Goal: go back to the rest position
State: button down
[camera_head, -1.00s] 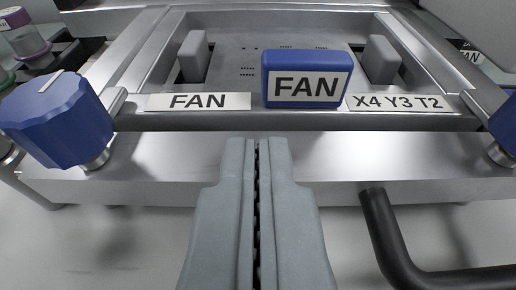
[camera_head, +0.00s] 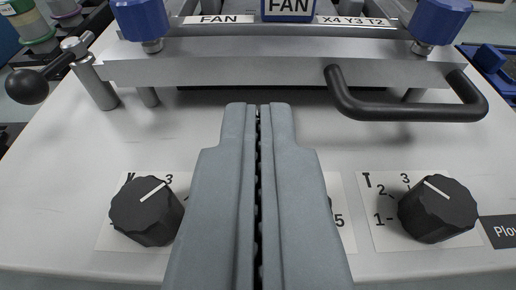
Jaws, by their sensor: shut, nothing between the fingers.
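My gripper (camera_head: 258,108) is in the middle of the view, its two grey fingers side by side and shut with nothing between them. It points forward over the white panel, toward the metal frame, and appears apart from everything around it. The fingers hide the middle part of the panel below them. No object is held.
A black handle (camera_head: 410,113) juts from the metal frame (camera_head: 290,72) on the right. Black knobs stand on the panel at left (camera_head: 147,210) and right (camera_head: 437,208). A black ball lever (camera_head: 27,86) is at far left. A blue FAN block (camera_head: 289,8) is at the top.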

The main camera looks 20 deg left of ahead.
jog(key=shift+s+d+f, duration=0.15)
jog(key=shift+s+f, duration=0.05)
jog(key=shift+s, duration=0.35)
jog(key=s+d+r+m+t+h, duration=0.1)
jog(key=s+d+r+h, duration=0.1)
jog(key=s+d+r, duration=0.6)
jog(key=s+d+r+m+t+h, duration=0.1)
jog(key=s+d+r+m+h, duration=0.1)
jog(key=s+d+r, duration=0.6)
jog(key=s+r, duration=0.1)
jog(key=s, duration=0.4)
jog(key=shift+r+t, duration=0.4)
jog(key=shift+d, duration=0.1)
